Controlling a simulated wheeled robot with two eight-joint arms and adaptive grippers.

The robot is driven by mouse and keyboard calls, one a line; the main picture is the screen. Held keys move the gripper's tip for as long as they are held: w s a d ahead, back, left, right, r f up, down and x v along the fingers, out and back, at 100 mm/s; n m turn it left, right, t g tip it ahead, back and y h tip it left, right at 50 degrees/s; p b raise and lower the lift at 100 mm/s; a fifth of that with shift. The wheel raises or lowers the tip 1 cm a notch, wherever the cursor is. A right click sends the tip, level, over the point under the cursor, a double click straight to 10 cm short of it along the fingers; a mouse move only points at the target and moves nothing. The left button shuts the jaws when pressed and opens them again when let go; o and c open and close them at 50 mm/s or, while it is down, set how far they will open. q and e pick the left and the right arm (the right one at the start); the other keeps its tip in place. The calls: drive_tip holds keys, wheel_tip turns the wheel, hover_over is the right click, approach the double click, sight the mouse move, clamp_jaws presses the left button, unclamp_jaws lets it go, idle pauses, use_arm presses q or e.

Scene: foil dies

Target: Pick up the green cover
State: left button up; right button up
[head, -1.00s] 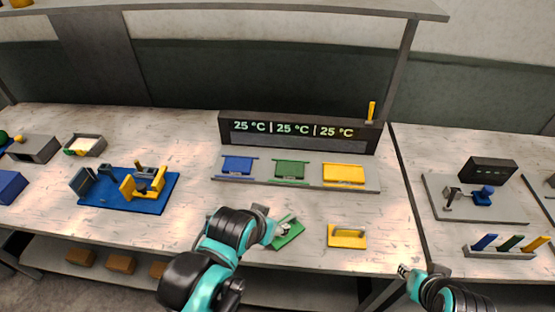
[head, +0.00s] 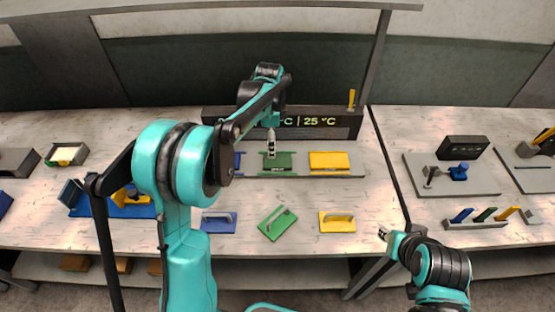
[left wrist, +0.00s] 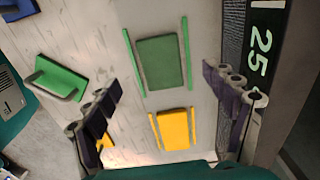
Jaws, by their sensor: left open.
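The green cover (head: 278,223) is a flat plate with a raised handle, lying turned at an angle on the front of the table. It also shows at the left of the left wrist view (left wrist: 60,78). My left gripper (head: 271,145) is farther back, over the green panel (head: 277,163) before the display. In the left wrist view its fingers (left wrist: 160,78) are wide apart and empty, with the green panel and its two rails between and beyond them. My right gripper (head: 385,234) is low at the right front, away from the cover, too small to read.
A blue cover (head: 218,222) and a yellow cover (head: 337,222) lie on either side of the green one. A grey strip holds blue, green and yellow panels (head: 329,162). The display (head: 340,122) stands behind them. Bare table separates the covers from the strip.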

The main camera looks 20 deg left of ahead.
sight(272, 161)
use_arm(q)
drive_tip(key=f, duration=0.3)
drive_tip(key=shift+w+b, duration=0.2)
drive_tip(key=shift+b, duration=0.2)
wheel_tip(272, 161, down, 5)
drive_tip(key=shift+s+f+b, duration=0.15)
drive_tip(key=shift+f+b, duration=0.05)
drive_tip(key=shift+b, duration=0.9)
drive_tip(key=shift+r, duration=0.1)
drive_tip(key=c, duration=1.2)
